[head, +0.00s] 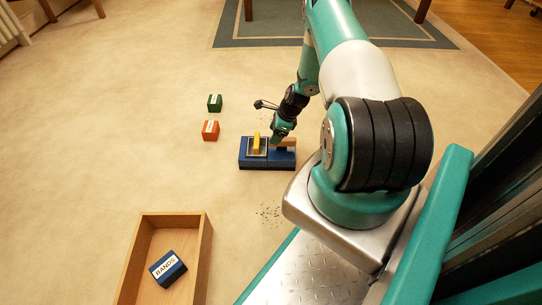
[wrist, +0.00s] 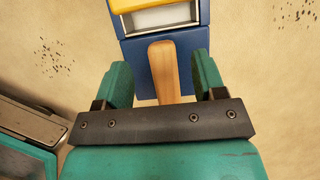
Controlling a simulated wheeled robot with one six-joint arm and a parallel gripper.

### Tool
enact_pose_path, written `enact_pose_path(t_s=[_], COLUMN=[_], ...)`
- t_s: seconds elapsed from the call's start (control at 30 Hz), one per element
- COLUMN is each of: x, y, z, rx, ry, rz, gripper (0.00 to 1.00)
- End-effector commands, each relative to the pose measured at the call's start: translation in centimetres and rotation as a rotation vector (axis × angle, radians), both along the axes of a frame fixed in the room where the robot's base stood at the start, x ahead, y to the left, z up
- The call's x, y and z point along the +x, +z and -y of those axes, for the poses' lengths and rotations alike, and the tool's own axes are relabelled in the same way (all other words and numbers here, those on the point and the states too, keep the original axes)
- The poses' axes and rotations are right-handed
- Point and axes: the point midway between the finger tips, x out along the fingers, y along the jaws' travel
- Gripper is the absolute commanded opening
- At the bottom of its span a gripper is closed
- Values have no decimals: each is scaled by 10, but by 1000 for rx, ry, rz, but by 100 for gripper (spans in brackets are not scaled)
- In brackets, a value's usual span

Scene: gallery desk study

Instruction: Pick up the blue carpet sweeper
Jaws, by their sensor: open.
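The blue carpet sweeper (head: 267,161) lies on the carpet near the middle of the head view. It has a yellow part in a pale-framed opening on top and a wooden handle (wrist: 166,72). In the wrist view its blue body (wrist: 135,55) is at the top. My gripper (wrist: 166,80) is open, with its two green fingers on either side of the wooden handle. A gap shows between each finger and the handle. In the head view my gripper (head: 282,136) is just above the sweeper's right end and partly hides it.
A green box (head: 215,103) and an orange box (head: 211,130) sit left of the sweeper. A wooden tray (head: 205,255) at the front holds a blue box labelled BANDS (head: 168,269). Dark crumbs (head: 271,213) lie on the carpet. A bordered rug (head: 260,42) is at the back.

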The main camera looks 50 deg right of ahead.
Motion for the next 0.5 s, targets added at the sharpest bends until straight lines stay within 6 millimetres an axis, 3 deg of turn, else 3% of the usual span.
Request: enact_pose_path(t_s=[0.03, 0.2, 0.5], x=[3, 11, 13], y=[-13, -36, -37], z=[-2, -7, -8], rx=[0, 1, 1], ry=[2, 2, 0], rz=[0, -1, -1], gripper=[64, 64, 62])
